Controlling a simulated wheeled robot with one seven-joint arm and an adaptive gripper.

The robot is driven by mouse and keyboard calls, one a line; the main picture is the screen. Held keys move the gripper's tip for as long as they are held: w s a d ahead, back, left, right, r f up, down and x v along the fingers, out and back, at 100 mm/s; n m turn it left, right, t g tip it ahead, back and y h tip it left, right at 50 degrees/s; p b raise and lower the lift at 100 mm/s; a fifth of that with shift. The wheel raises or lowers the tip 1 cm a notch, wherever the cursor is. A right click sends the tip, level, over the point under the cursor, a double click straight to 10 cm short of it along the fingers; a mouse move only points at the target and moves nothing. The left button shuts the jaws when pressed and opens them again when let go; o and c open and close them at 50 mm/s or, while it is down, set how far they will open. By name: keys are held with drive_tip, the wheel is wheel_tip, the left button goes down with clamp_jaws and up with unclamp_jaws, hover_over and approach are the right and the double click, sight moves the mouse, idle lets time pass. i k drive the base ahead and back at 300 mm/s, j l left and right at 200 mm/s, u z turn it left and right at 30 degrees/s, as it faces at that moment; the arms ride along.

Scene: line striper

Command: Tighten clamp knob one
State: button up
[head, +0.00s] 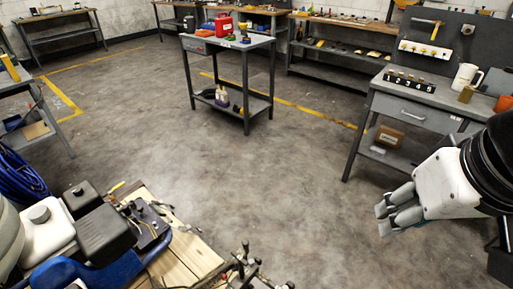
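The line striper (107,242) fills the lower left, with a blue frame, dark and white caps and a wooden deck. Small dark clamp-like fittings with knobs (247,262) stand at its front right end, cut off by the bottom edge. They are too small to tell which is clamp knob one. My gripper (384,217) is at the right, over the floor and well apart from the striper. Its two grey fingers point left and lie close together, with nothing visible between them. I cannot tell whether they are fully shut.
A grey bench (437,121) with a rack numbered 1 to 5 (408,84) stands at the right behind my gripper. A grey cart (228,43) with a red can (224,25) is at centre back. Blue hose (22,178) lies at left. The floor between is clear.

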sight(258, 261)
drive_tip(key=k+z, duration=0.3)
drive_tip(key=k+l+z, duration=0.15)
drive_tip(key=k+z, duration=0.15)
drive_tip(key=i+z, duration=0.85)
drive_tip(key=i+j, duration=0.15)
drive_tip(key=i, duration=0.45)
drive_tip(key=i+j, duration=0.15)
drive_tip(key=i, duration=0.45)
drive_tip(key=i+j, duration=0.15)
drive_tip(key=i, duration=0.5)
drive_tip(key=i+u, duration=0.25)
drive_tip(key=u, duration=0.15)
drive_tip(key=i+l+u, duration=0.1)
drive_tip(key=i+u, duration=0.25)
drive_tip(key=i+l+u, duration=0.1)
drive_tip(key=u, duration=2.4)
drive_tip(key=k+l+u, duration=0.1)
drive_tip(key=u, duration=0.35)
drive_tip(key=k+u, duration=0.15)
drive_tip(key=u, duration=0.35)
drive_tip(key=k+l, duration=0.15)
drive_tip(key=k, duration=0.2)
drive_tip(key=i+l+u, duration=0.15)
drive_tip(key=l, duration=0.2)
drive_tip(key=i+l+u, duration=0.35)
drive_tip(key=l, duration=0.35)
